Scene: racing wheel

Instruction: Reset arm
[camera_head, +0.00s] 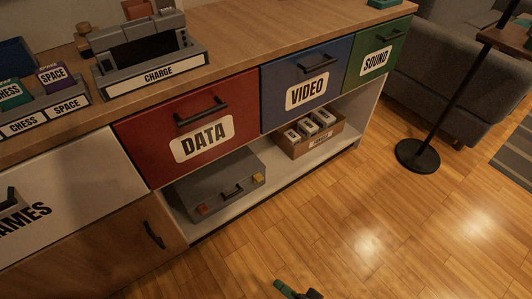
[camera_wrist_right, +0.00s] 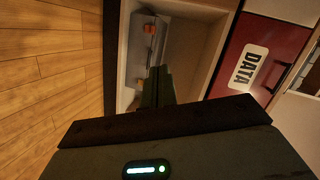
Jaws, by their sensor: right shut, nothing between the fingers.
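My right gripper (camera_head: 298,290) shows only in part at the bottom edge of the head view, over the wooden floor in front of the cabinet. In the right wrist view its dark green fingers (camera_wrist_right: 158,86) are together with nothing between them. They point toward the open lower shelf, where the grey case (camera_wrist_right: 148,42) lies. My left gripper is in neither view.
The cabinet has a red DATA drawer (camera_head: 190,122), a blue VIDEO drawer (camera_head: 304,82) and a green SOUND drawer (camera_head: 377,52), all closed. The grey case (camera_head: 222,181) and a small box (camera_head: 308,138) sit on the shelf below. The floor (camera_head: 380,215) is clear.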

